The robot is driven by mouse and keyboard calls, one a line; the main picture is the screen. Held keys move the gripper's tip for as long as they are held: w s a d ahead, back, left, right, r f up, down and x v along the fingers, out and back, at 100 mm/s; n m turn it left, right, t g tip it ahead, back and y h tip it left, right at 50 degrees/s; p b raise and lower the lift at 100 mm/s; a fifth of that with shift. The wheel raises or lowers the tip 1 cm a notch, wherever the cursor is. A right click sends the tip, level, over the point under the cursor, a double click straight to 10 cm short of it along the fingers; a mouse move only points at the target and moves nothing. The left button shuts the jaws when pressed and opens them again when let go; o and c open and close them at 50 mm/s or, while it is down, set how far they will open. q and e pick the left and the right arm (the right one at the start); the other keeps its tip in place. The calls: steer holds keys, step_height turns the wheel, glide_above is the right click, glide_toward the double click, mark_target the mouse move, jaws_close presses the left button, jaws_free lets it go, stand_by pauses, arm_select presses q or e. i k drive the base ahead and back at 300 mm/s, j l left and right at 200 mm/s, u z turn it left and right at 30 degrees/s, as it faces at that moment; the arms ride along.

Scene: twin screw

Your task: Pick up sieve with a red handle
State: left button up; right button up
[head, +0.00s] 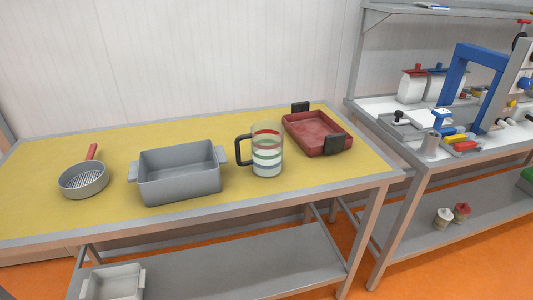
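The sieve (84,180) is a round grey pan with a slotted bottom and a red handle (92,152). It lies on the yellow table top at the left, with its handle pointing away to the back. Nothing covers it. Neither of my grippers shows in the head view.
On the yellow table (60,222), a grey rectangular tray (180,188) stands right of the sieve. Beyond it are a clear striped jug (267,160) with a black handle and a red tray (318,137) with black grips. A white workbench (372,108) adjoins at right. A light bin (112,284) sits below.

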mark_target(82, 180)
steer(key=u, duration=1.25)
steer(key=i+j, duration=0.2)
steer(key=i, duration=0.15)
steer(key=i+j, duration=0.15)
steer(key=i, duration=0.15)
